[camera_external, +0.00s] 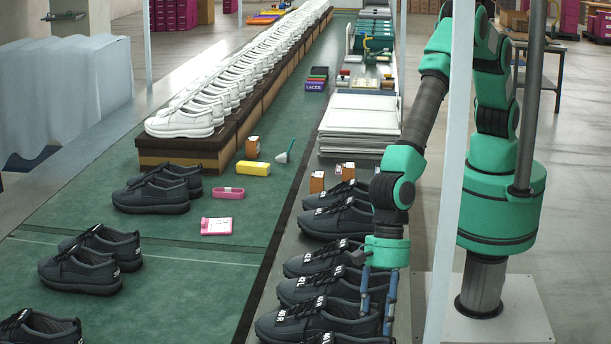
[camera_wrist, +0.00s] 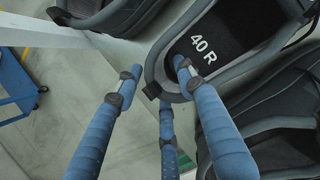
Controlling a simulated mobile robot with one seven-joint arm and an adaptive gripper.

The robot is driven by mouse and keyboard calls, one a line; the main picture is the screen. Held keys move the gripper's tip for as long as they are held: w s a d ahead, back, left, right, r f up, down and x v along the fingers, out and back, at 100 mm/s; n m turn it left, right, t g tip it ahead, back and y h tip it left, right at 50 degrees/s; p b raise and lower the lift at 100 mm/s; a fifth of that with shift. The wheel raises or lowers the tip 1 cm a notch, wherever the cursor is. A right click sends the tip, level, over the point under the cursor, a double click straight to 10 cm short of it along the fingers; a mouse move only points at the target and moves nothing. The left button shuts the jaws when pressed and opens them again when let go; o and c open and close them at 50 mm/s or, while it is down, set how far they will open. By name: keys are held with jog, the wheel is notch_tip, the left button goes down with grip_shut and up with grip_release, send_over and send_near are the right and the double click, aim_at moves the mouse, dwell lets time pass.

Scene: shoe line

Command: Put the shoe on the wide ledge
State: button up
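Dark shoes with white lettering stand in a row on the narrower grey strip at the right in the external view; one is the shoe (camera_external: 312,288) beside my gripper (camera_external: 377,300). In the wrist view a shoe marked 40 R (camera_wrist: 222,38) has its heel between my gripper's blue fingers (camera_wrist: 155,80). One finger overlaps the shoe's opening and the others are outside the heel. The fingers are spread, and contact cannot be told. The wide green ledge (camera_external: 180,262) is to the left, with several dark shoes on it.
White shoes line a raised brown block (camera_external: 180,150) on the green surface. A pink card (camera_external: 216,226), a pink band (camera_external: 228,193) and a yellow box (camera_external: 252,168) lie nearby. Stacked white sheets (camera_external: 360,118) are behind the shoe row. Green space is free between the dark shoes.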

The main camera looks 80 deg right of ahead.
jog(key=p+v, duration=0.3)
jog(key=v, duration=0.9)
dwell(0.9)
